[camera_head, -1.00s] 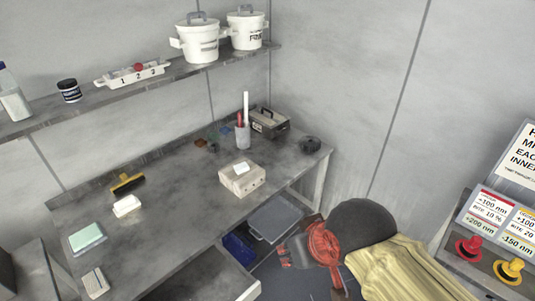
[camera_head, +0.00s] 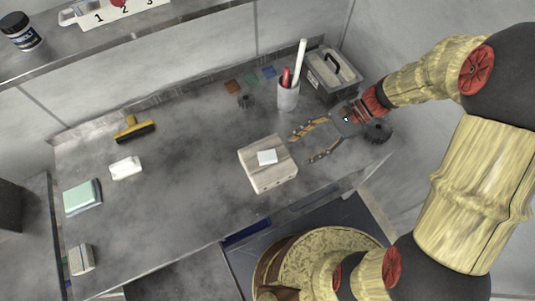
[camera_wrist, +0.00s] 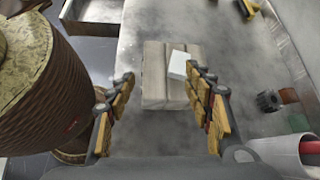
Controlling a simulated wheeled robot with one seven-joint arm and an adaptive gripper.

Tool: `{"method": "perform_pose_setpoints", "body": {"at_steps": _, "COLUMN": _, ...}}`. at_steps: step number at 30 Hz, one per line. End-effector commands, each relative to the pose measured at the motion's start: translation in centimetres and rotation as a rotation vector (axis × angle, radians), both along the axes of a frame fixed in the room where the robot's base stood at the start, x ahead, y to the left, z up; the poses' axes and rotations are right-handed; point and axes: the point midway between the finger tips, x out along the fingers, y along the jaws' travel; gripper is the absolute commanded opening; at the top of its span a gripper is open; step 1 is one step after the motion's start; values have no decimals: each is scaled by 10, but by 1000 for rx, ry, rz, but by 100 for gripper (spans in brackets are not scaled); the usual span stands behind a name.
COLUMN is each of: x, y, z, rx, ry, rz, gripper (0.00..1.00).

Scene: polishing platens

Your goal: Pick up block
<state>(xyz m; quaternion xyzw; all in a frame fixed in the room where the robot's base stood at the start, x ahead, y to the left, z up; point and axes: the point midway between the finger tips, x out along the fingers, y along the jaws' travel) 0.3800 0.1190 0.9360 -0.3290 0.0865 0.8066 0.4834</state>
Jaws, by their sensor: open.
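A pale wood-grained block (camera_head: 267,178) sits on the grey workbench (camera_head: 190,205), with a small white square piece (camera_head: 267,157) lying on its top. My gripper (camera_head: 303,148) is open and empty, just right of the block in the head view, its yellow-padded fingers pointing toward it. In the wrist view, the block (camera_wrist: 153,80) lies ahead, between the lines of my two fingers. The white piece (camera_wrist: 177,65) shows close to the right fingertip there; I cannot tell whether they touch.
A grey cup (camera_head: 288,97) with a red and a white stick and a grey toolbox (camera_head: 332,72) stand behind my gripper. A dark round knob (camera_head: 378,132) is beside my wrist. A yellow brush (camera_head: 133,129), white block (camera_head: 126,168) and green pad (camera_head: 83,197) lie left. The bench between is clear.

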Motion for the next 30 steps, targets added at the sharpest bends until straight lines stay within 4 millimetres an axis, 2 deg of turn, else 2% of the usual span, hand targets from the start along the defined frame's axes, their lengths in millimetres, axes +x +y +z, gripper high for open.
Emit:
{"method": "perform_pose_setpoints", "body": {"at_steps": 1, "x": 4, "y": 4, "z": -11, "rx": 39, "ry": 69, "rz": -43, "gripper": 52}}
{"method": "perform_pose_setpoints", "body": {"at_steps": 4, "x": 12, "y": 11, "z": -27, "rx": 105, "ry": 173, "rz": -120, "gripper": 52}}
{"method": "perform_pose_setpoints", "body": {"at_steps": 9, "x": 20, "y": 18, "z": -42, "rx": 168, "ry": 266, "rz": -193, "gripper": 52}}
{"method": "perform_pose_setpoints", "body": {"at_steps": 20, "x": 14, "y": 46, "z": -58, "rx": 181, "ry": 285, "rz": -207, "gripper": 52}}
{"method": "perform_pose_setpoints", "body": {"at_steps": 30, "x": 5, "y": 85, "z": -75, "rx": 179, "ry": 285, "rz": -205, "gripper": 52}}
